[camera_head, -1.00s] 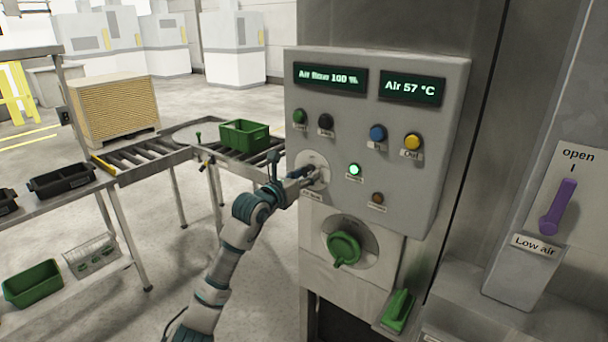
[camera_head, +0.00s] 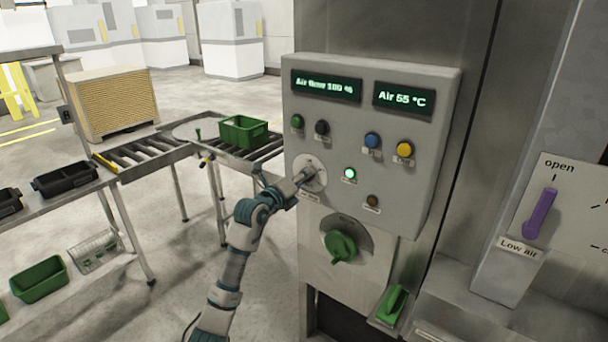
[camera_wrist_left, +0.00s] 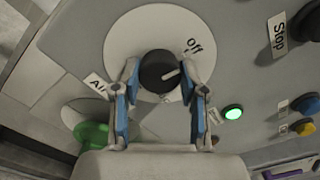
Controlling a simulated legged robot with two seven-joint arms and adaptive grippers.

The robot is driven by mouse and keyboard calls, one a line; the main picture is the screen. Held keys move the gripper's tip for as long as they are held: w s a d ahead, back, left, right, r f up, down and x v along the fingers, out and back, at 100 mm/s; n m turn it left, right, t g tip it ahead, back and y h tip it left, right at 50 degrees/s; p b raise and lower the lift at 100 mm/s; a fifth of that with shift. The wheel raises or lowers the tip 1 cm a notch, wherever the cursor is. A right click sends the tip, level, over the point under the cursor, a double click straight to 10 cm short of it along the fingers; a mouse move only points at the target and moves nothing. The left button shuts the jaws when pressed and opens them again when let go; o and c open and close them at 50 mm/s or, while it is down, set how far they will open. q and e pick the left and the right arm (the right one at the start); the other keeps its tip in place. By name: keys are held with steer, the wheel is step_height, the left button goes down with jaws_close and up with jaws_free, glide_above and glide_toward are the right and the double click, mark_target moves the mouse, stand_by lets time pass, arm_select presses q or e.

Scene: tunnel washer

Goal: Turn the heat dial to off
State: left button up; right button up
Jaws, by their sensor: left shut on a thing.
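The dial is a black knob (camera_wrist_left: 158,72) on a round white plate (camera_wrist_left: 130,38) marked "off". Its white pointer line points right and slightly up, a little below the direction of the "off" word. A label beside it begins "Ai"; the rest is hidden. My left gripper (camera_wrist_left: 160,80) is shut on the knob, one finger on each side. In the head view, my left gripper (camera_head: 306,177) reaches the dial plate (camera_head: 318,172) on the grey control panel (camera_head: 400,240) and hides most of the knob. My right gripper is not in view.
The panel displays (camera_head: 365,92) read air flow 100 % and air 55 °C. Coloured buttons and a lit green lamp (camera_head: 350,174) sit near the dial. A green rotary handle (camera_head: 340,247) is below. A purple lever (camera_head: 540,214) labelled "Low air" stands right. A roller conveyor (camera_head: 150,152) is left.

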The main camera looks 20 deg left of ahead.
arm_select(q)
steer(key=shift+a+r+n, duration=0.15)
steer(key=shift+r+n, duration=0.1)
steer(key=shift+n, duration=0.15)
steer(key=o, duration=0.9)
steer(key=shift+c, duration=0.2)
steer(key=shift+o, duration=1.4)
steer(key=shift+w+f, duration=0.1)
steer(key=shift+f, duration=0.1)
steer(key=shift+a, duration=0.1)
steer(key=v, duration=1.2)
steer(key=shift+w, duration=0.1)
